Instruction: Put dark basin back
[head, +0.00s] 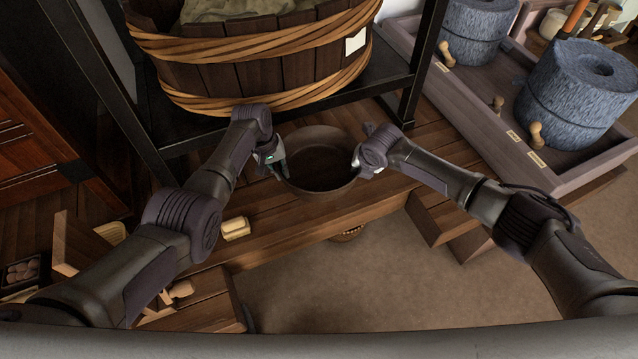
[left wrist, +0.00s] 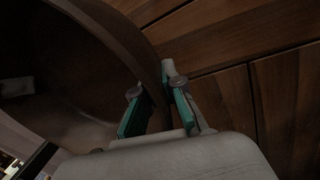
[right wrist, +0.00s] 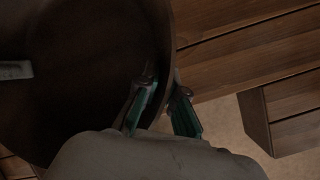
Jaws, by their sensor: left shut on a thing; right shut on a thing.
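The dark basin (head: 322,187) is a round, dark brown, open bowl at the middle of the head view, over the wooden platform. It looks empty and roughly level. My left gripper (head: 275,165) is shut on its left rim; in the left wrist view the fingers (left wrist: 158,105) straddle the basin wall (left wrist: 110,50). My right gripper (head: 362,163) is shut on its right rim; in the right wrist view the fingers (right wrist: 165,105) straddle the wall of the basin (right wrist: 80,70). I cannot tell whether the basin's bottom touches the planks.
A large wooden tub (head: 255,65) with rope bands stands on a black metal rack (head: 395,85) behind the basin. Blue-grey querns (head: 580,90) sit in wooden trays at the right. A yellowish block (head: 236,228) lies on the platform planks (head: 290,222). The floor (head: 390,275) in front is open.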

